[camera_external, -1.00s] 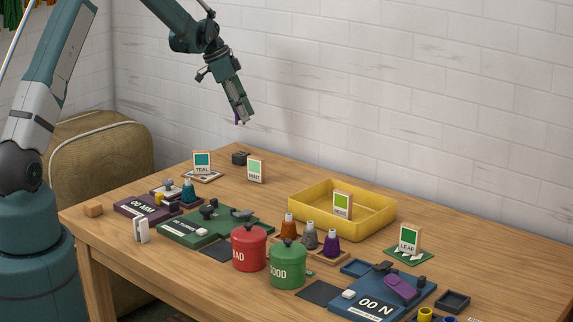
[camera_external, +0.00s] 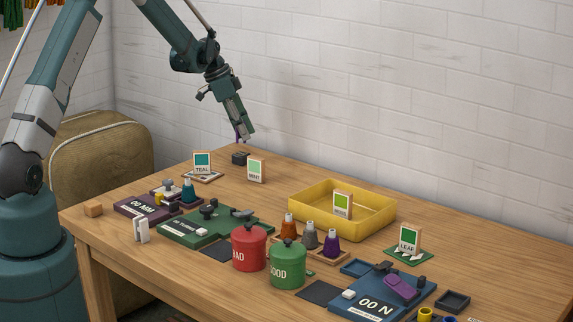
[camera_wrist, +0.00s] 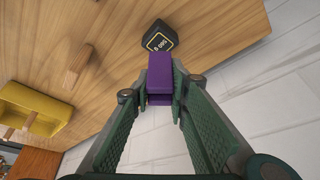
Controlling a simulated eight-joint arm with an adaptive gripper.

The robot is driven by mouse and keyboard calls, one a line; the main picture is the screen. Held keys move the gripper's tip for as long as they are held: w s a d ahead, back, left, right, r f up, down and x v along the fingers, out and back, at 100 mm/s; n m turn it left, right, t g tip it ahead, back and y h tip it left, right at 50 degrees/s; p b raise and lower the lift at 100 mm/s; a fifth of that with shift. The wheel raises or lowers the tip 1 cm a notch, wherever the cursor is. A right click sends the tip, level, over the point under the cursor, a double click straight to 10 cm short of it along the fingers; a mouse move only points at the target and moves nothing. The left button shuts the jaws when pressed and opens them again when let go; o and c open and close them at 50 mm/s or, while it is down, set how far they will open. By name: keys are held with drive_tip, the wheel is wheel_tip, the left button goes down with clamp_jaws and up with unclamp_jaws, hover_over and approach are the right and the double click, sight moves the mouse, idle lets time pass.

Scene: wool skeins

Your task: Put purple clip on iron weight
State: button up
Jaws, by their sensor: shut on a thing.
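My gripper (camera_external: 243,141) is shut on the purple clip (camera_wrist: 160,78) and holds it in the air near the table's back corner. The clip sticks out past the fingertips in the wrist view; in the external view only a thin purple edge of it shows. The iron weight (camera_external: 240,158) is a small dark block on the table, just below the clip. In the wrist view the weight (camera_wrist: 160,37) lies just beyond the clip's far end, with a pale-outlined label on top. In the external view a gap seems to remain between clip and weight.
A yellow tray (camera_external: 300,211) is to the right. The white wall (camera_external: 400,90) rises behind the table. The wood around the weight is mostly clear.

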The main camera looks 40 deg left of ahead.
drive_tip(key=shift+f, duration=1.85)
drive_tip(key=shift+f+b, duration=0.2)
drive_tip(key=shift+b, duration=0.15)
drive_tip(key=o, duration=0.7)
drive_tip(key=shift+o, duration=0.2)
drive_tip(key=shift+r, duration=0.2)
drive_tip(key=p+v, duration=0.1)
drive_tip(key=v, duration=1.1)
drive_tip(key=shift+d, duration=0.1)
